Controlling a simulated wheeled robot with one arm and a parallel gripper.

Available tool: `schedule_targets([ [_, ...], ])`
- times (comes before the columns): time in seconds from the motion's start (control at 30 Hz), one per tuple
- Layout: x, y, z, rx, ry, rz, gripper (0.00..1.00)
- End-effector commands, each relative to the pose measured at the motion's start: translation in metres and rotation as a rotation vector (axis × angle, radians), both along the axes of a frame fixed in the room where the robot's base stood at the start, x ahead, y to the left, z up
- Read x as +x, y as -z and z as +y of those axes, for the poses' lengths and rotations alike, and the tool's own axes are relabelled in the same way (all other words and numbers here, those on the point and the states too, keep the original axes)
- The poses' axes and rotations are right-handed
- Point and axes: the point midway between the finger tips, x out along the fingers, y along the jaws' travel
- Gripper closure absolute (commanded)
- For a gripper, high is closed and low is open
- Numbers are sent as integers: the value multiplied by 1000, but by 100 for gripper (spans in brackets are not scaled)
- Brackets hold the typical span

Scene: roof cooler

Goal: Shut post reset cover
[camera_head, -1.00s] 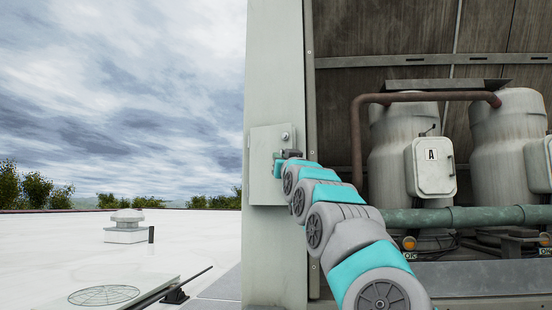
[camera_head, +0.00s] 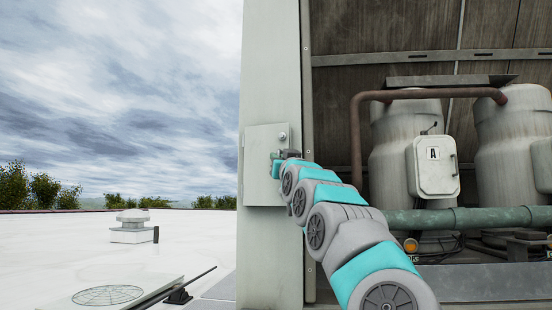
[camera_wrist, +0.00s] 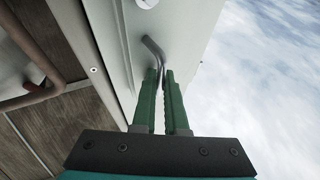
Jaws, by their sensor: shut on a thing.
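The post reset cover (camera_head: 262,188) is a pale grey-green panel on the light post (camera_head: 268,250), left of the open unit bay. It lies nearly flat against the post, and I cannot tell whether it is fully shut. A round silver knob (camera_head: 283,137) sits near its top right; a round fitting also shows at the top of the wrist view (camera_wrist: 147,3). My gripper (camera_head: 280,156) is at the cover's right side. In the wrist view its green fingers (camera_wrist: 163,78) are closed around a bent dark handle (camera_wrist: 154,47). My arm hides part of the cover's right edge.
A roof vent (camera_head: 132,228) stands far left. The white roof between is mostly open.

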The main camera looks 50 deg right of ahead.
Motion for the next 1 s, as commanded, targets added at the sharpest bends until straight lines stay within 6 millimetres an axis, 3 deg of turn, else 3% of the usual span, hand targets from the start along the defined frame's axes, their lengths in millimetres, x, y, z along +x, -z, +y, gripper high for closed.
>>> schedule_targets([
  [0.03, -9, -9, -5, -8, 17, -19, 100],
  [0.5, -11, -11, -5, -12, 18, -23, 100],
  [0.53, -11, -11, -4, -12, 18, -23, 86],
  [0.63, -11, -11, -4, -13, 18, -22, 76],
  [1.0, -30, 3, 10, -13, 17, -20, 76],
])
